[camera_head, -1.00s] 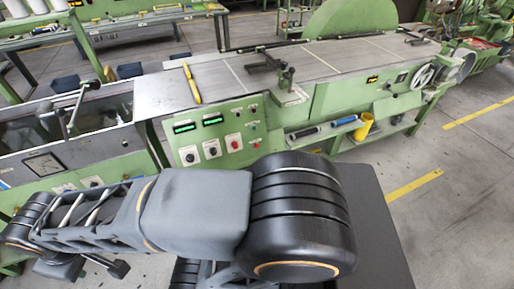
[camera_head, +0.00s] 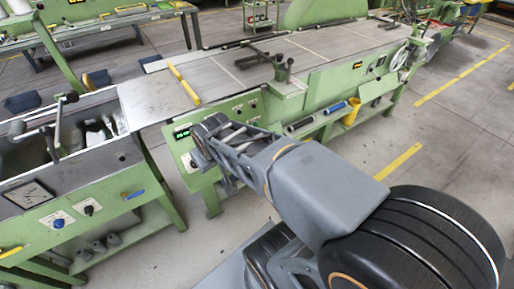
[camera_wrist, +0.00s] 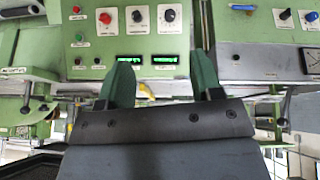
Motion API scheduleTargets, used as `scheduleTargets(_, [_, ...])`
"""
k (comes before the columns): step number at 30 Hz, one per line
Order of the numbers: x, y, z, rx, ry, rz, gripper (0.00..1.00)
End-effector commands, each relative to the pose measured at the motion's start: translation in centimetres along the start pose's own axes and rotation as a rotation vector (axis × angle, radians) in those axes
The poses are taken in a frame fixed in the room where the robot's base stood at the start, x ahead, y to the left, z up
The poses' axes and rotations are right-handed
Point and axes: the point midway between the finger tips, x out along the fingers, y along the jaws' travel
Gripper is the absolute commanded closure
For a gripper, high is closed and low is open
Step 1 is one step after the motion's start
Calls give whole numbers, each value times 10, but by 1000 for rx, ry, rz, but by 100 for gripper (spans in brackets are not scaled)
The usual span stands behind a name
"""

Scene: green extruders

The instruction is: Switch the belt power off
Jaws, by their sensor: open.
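The green control panel (camera_head: 180,150) is partly hidden by my arm in the head view. In the wrist view the panel (camera_wrist: 95,60) appears upside down. It shows a red switch on a white plate (camera_wrist: 104,17) and two dark knobs on white plates, one in the middle (camera_wrist: 137,16) and one at right (camera_wrist: 170,15). Two lit green displays (camera_wrist: 132,59) lie below them in the picture. The labels are too small to read. My gripper (camera_wrist: 163,82) is open and empty, its fingers pointing toward the panel near the displays. Contact with the panel cannot be seen.
Small round buttons, one green (camera_wrist: 79,37) and one red (camera_wrist: 76,9), sit beside the switch. A machine with a dial (camera_head: 30,193) stands at left. The grey floor at right is open.

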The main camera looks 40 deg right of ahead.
Motion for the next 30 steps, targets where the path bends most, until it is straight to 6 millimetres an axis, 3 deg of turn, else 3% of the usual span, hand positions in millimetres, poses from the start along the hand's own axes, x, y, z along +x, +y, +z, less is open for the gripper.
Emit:
scheduleTargets(1, [37,18,-3,5,46,49,40])
scheduleTargets(8, [159,120,-33,-92,378,229,40])
scheduleTargets(12, [220,164,-24,-173,578,237,40])
scheduleTargets(15, [254,184,-8,-210,710,205,40])
scheduleTargets(21, [292,202,32,-230,938,114,40])
scheduleTargets(27, [303,206,59,-218,1077,53,40])
scheduleTargets(30, [305,206,61,-215,1111,39,40])
